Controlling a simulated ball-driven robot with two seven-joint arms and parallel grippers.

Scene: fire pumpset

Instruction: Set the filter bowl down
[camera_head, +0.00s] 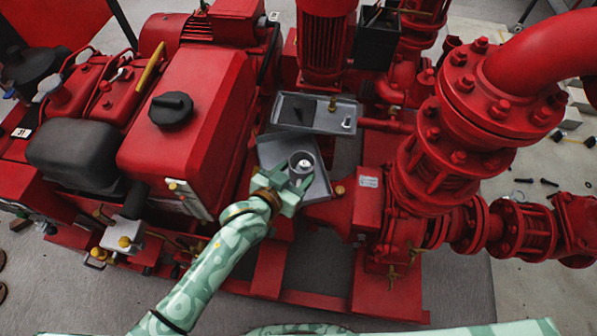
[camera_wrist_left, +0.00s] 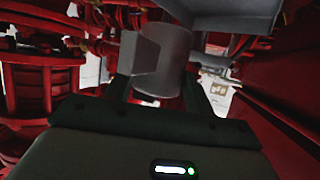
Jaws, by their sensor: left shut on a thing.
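The filter bowl (camera_head: 301,158) is a small grey cup, open at the top, with something pale inside. It appears upright. In the head view it overlaps a grey tray (camera_head: 272,150) between the red engine and the pump; I cannot tell whether it touches the tray. My left gripper (camera_head: 298,180) is shut on the bowl from the near side. In the left wrist view the bowl (camera_wrist_left: 163,62) is a grey cylinder between the two dark fingers (camera_wrist_left: 155,95), whose tips are partly hidden. My right gripper is not in view.
A second grey tray (camera_head: 325,114) with a dark flat piece lies just behind. The red engine housing (camera_head: 187,125) rises close on the left, and the large flanged pump pipe (camera_head: 455,120) on the right. A black box (camera_head: 376,45) stands farther back.

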